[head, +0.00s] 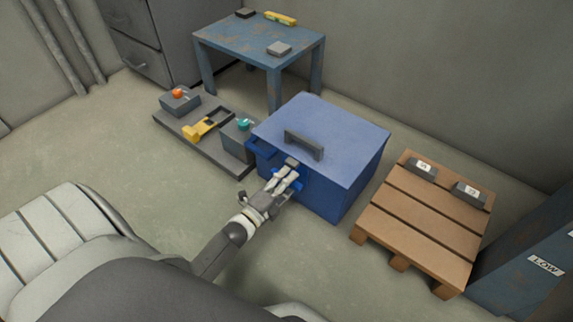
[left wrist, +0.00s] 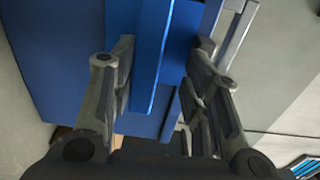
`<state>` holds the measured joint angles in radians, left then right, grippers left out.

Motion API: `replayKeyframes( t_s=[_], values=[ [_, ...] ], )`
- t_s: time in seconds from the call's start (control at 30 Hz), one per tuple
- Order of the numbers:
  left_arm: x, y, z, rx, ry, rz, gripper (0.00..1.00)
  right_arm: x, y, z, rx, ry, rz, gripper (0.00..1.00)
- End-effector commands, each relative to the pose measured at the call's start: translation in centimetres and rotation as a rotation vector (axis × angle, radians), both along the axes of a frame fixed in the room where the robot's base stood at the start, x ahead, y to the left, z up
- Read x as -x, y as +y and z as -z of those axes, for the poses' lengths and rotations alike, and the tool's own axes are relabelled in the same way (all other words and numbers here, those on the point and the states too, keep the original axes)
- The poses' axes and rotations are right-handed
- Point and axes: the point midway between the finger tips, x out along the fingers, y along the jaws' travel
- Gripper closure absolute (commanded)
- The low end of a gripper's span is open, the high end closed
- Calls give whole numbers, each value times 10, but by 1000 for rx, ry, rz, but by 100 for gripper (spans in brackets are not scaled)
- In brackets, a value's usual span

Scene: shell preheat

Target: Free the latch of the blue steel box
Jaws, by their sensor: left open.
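The blue steel box (head: 345,142) stands on the floor with its lid down and a dark grey handle (head: 304,145) on top. A small grey latch piece (head: 292,161) shows at the lid's front edge. My left gripper (head: 287,177) is at the front face, just below that piece, with its fingers apart. In the left wrist view, the fingers (left wrist: 164,50) lie on either side of a blue bar (left wrist: 150,60) in front of the box's blue face (left wrist: 70,60). I cannot tell whether they touch the bar. My right gripper is not in view.
A low grey platform (head: 178,126) with a yellow clamp-like part (head: 205,126) and two small boxes lies left of the box. A wooden pallet (head: 418,225) with two dark numbered blocks stands right. A blue table (head: 255,42) is behind. Floor in front is clear.

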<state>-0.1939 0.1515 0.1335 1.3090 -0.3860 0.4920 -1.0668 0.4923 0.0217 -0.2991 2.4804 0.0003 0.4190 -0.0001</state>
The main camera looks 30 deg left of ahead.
Motion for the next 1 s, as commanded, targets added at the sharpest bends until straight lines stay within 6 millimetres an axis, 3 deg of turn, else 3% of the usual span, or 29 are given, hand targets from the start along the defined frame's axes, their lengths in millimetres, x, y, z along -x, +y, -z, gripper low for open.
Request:
replayKeyframes(
  t_s=[0.2,0.43,0.6,0.7,0.77,0.83,1.0],
  values=[
    [-1,-1,-38,-5,-18,6,58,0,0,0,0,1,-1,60],
    [-2,2,-74,-6,-23,4,28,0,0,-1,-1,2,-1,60],
    [-3,2,-90,-7,-25,3,19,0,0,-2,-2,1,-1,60],
    [-3,1,-94,-3,-24,5,23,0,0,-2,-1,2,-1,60],
    [-2,0,-93,-2,-21,4,37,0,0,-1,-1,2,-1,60],
    [-2,0,-91,-2,-17,4,59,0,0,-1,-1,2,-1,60],
    [-1,0,-88,-1,-11,3,60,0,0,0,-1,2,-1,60]
  ],
)
